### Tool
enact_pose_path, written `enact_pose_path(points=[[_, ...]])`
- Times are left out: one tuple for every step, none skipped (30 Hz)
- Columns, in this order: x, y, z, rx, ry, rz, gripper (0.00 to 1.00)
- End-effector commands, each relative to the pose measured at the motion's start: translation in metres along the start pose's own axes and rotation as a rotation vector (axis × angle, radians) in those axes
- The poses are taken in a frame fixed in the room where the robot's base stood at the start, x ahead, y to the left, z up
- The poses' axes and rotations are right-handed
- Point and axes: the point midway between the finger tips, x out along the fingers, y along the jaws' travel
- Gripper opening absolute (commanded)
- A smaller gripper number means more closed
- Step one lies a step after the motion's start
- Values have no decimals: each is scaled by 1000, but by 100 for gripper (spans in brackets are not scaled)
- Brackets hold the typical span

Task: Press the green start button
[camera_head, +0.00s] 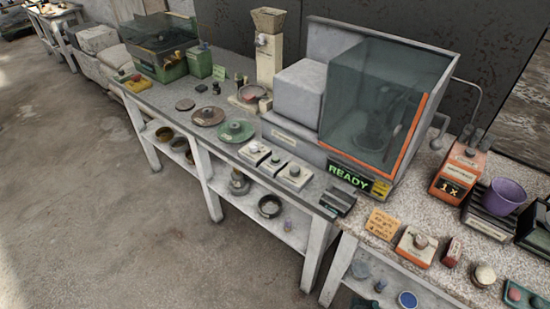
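A machine with a tinted, orange-edged guard (372,105) stands on the bench, its display (348,178) reading "READY" in green letters. Three small pale control boxes sit in a row at the bench's front edge, left of the display: a left one (246,157), a middle one (267,170) and a right one (287,183). Each has a small raised top part; the right one looks slightly greenish, but I cannot tell whether any is the green start button. My gripper is not in view.
A green disc (235,131) and a brown disc (207,116) lie left of the boxes. A dark block (338,201) sits in front of the display. To the right are an orange device (459,172) and a purple bowl (504,196). The floor (90,210) in front is clear.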

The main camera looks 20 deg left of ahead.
Motion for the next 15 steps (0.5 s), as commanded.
enact_pose_path(points=[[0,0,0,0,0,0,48],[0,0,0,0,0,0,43],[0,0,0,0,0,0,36],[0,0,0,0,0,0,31],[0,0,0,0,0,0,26],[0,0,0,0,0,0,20],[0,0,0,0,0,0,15],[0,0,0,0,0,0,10],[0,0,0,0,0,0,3],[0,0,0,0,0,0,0],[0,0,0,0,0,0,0],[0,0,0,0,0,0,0],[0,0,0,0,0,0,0],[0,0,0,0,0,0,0],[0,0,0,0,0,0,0]])
